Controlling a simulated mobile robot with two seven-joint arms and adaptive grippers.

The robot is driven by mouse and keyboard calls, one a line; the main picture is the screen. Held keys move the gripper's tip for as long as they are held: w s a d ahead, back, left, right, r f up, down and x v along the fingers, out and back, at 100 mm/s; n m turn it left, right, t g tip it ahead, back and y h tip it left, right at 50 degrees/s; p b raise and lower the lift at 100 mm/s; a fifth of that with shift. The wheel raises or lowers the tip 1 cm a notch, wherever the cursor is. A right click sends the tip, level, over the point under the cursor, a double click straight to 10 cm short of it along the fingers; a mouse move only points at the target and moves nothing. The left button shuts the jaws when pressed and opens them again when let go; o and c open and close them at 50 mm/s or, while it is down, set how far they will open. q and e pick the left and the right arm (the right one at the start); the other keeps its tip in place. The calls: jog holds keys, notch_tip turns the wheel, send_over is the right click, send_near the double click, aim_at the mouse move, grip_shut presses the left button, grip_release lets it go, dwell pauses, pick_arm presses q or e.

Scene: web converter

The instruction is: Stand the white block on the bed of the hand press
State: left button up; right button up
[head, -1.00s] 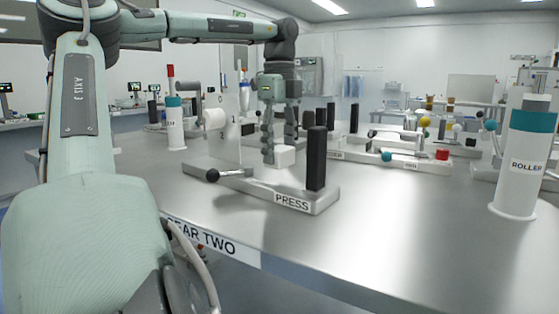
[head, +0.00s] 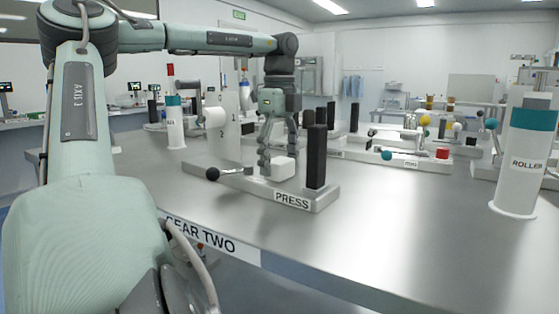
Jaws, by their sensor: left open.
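The hand press, labelled PRESS, has a long grey base (head: 255,184), a dark upright post (head: 316,157) and a lever with a black ball (head: 212,174). The white block (head: 284,168) rests on the press bed, left of the dark post. My left gripper (head: 279,158) points down at the block with its fingers open. One finger is at the block's left side. The other finger is behind the block, its tip partly hidden. Whether the fingers touch the block I cannot tell. My right gripper is not in view.
A white roller column (head: 521,165) stands at the right. The front of the metal table is clear.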

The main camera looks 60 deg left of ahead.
aim_at(279, 160)
pick_arm(q)
jog(key=shift+r, duration=0.15)
notch_tip(279, 160, up, 12)
jog(key=p, duration=0.1)
jog(key=shift+p, duration=0.3)
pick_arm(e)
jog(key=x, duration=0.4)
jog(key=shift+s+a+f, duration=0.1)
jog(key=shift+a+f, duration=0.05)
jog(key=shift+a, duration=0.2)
